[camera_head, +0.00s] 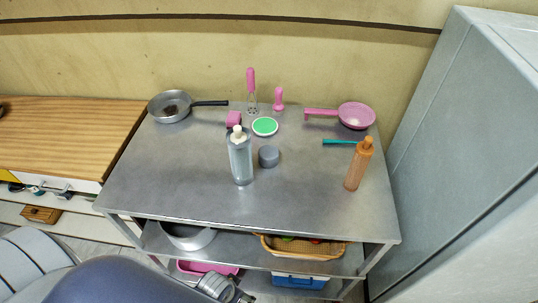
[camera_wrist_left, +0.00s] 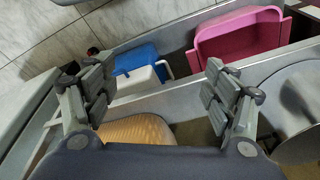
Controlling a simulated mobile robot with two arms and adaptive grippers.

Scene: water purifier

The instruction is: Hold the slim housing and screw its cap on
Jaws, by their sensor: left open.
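The likely slim housing (camera_head: 240,160) is a tall, clear grey-blue cylinder standing upright on the metal table, with a white piece at its top. The likely cap (camera_head: 268,156), a short dark-grey cylinder, sits on the table just right of it, apart from it. My left gripper (camera_head: 222,288) is at the bottom of the head view, in front of the table and well away from both. In the left wrist view my left gripper (camera_wrist_left: 160,88) is open and empty, its fingers wide apart. My right gripper is not in view.
An orange bottle (camera_head: 357,165) stands at the table's right. A green-topped disc (camera_head: 265,127), pink utensils, a grey pan (camera_head: 172,105) and a pink pan (camera_head: 355,115) lie behind. The table's front is clear. Lower shelves hold a basket (camera_head: 300,248) and a pink bin (camera_wrist_left: 240,38).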

